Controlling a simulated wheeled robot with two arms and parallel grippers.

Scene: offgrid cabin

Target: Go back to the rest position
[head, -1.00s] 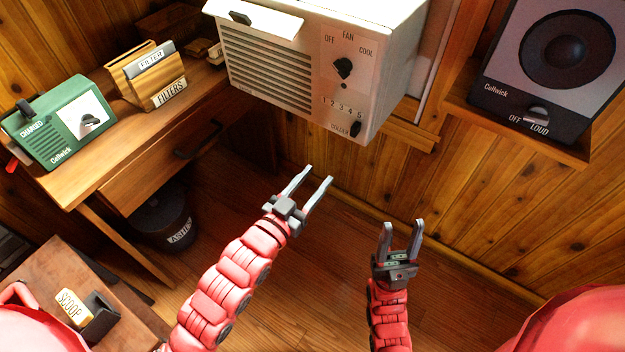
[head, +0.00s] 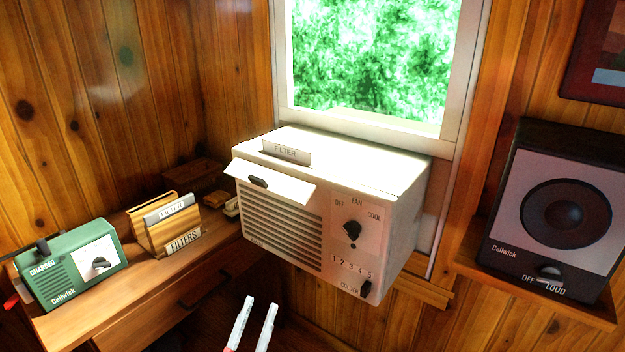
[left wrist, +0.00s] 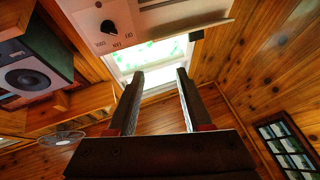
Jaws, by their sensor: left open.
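My left gripper (head: 252,325) shows at the bottom of the head view, below the air conditioner. Only its two fingers show there, apart and with nothing between them. In the left wrist view the same gripper (left wrist: 157,88) is open and empty, with the window beyond its fingertips. My right gripper is out of view.
The white air conditioner (head: 279,236) juts out below the window, its front flap open and a filter (head: 286,152) standing at its top. A speaker (head: 552,215) stands on a shelf at right. A green charger (head: 72,264) and filters box (head: 165,226) stand on the desk (head: 130,305).

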